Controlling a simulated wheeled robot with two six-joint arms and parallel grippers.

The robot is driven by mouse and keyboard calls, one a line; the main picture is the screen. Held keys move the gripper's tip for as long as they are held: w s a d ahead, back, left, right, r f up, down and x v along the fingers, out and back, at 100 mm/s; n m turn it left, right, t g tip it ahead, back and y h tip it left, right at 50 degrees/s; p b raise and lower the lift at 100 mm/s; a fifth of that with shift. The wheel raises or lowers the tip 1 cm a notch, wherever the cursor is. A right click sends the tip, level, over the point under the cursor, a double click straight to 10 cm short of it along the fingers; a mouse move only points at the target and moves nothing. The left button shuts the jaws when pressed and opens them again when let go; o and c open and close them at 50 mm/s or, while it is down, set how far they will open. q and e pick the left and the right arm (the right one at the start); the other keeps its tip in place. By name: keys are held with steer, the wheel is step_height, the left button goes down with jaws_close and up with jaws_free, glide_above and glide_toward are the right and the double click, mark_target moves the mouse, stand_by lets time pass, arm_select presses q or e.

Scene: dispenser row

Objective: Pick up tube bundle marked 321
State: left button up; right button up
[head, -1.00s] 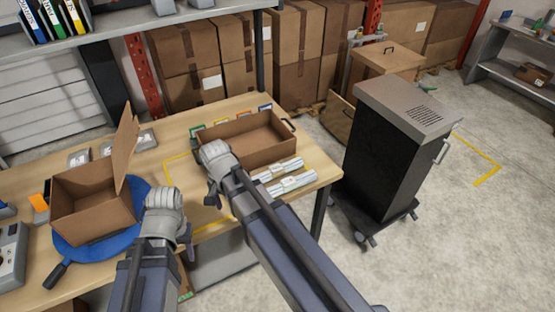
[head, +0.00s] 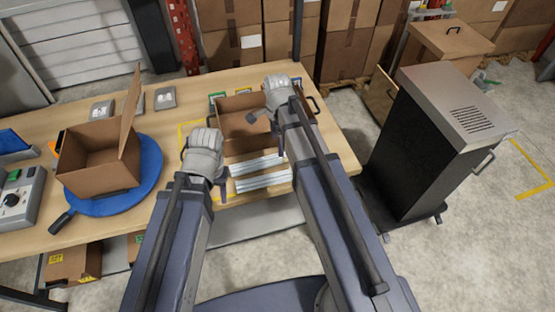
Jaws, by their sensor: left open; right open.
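Two white tube bundles lie side by side on the wooden table in front of the open brown box: a rear one (head: 258,164) and a front one (head: 264,181). Their markings are too small to read, so I cannot tell which is 321. My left gripper (head: 204,172) is open and empty, just left of the bundles. My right gripper (head: 267,128) is open above the brown box (head: 232,147), behind the bundles. My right forearm passes close to the bundles' right ends and may hide part of them.
An open cardboard box (head: 95,172) stands on a blue round plate (head: 151,168) with a dark handle at left. A grey control box (head: 22,197) is at far left. A black cabinet (head: 424,150) on wheels stands right of the table.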

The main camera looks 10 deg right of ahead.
mark_target(276, 156)
arm_select(q)
steer(key=shift+f+b, duration=0.35)
steer(key=shift+f, duration=0.4)
arm_select(e)
steer(key=shift+f, duration=0.75)
arm_select(q)
steer(key=shift+f, duration=0.1)
arm_select(e)
steer(key=shift+f, duration=0.1)
arm_select(q)
step_height(276, 156, down, 5)
steer(key=b, duration=0.5)
arm_select(e)
steer(key=f, duration=0.5)
steer(key=shift+s+a, duration=0.2)
steer(key=shift+s, duration=0.1)
jaws_close()
